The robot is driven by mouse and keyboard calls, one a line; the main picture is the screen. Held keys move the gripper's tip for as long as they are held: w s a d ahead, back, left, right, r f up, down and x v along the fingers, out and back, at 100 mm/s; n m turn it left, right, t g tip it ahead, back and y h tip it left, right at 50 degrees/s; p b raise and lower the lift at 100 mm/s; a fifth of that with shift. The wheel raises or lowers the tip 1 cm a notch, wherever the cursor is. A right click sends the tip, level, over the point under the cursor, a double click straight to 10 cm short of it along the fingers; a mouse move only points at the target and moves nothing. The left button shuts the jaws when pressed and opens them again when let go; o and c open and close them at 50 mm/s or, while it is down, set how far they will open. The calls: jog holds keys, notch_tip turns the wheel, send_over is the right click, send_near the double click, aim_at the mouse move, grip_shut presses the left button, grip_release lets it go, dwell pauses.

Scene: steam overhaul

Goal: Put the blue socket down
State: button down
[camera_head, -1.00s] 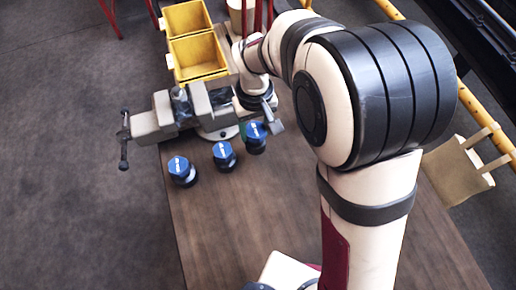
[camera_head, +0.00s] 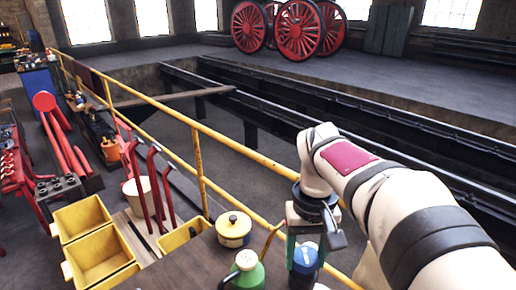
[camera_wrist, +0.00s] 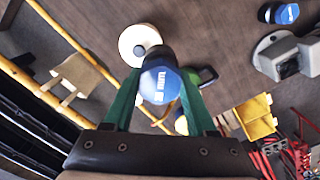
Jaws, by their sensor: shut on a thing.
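My gripper (camera_head: 305,245), with green fingers, is shut on a blue socket (camera_head: 304,260) near the railing side of the bench. In the wrist view the blue socket (camera_wrist: 160,85) sits between the two green fingers (camera_wrist: 160,95), its blue top with a white label facing the camera. Its lower part is mostly hidden there, and I cannot tell whether it touches the bench. Another blue socket (camera_wrist: 287,13) stands on the wooden bench (camera_wrist: 215,35) at the top right of the wrist view, clear of my gripper.
A yellow tin (camera_head: 233,230) and a green can (camera_head: 246,275) stand left of my gripper. Yellow bins (camera_head: 98,257), red-handled tools (camera_head: 157,185) and a cream pot (camera_head: 143,197) lie farther left. A yellow railing (camera_head: 200,165) runs behind. The vise (camera_wrist: 290,55) shows in the wrist view.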

jog(key=shift+s+d+r+m, duration=0.2)
jog(key=shift+d+r+m, duration=0.1)
jog(key=shift+d+r, duration=0.4)
jog(key=shift+s+a+f+n, duration=1.05)
jog(key=shift+a+f+n, duration=0.45)
jog(key=shift+a+f, duration=2.7)
jog(key=shift+s+a+f+n, duration=1.1)
jog(key=shift+a+f+n, duration=0.4)
jog(key=shift+a+f, duration=2.65)
jog(key=shift+s+a+f+n, duration=1.05)
jog(key=shift+a+f+n, duration=0.45)
jog(key=shift+a+f, duration=2.65)
jog(key=shift+a+r, duration=0.65)
jog(key=shift+a, duration=0.05)
jog(key=shift+c, duration=1)
grip_release()
jog(key=shift+f, duration=0.1)
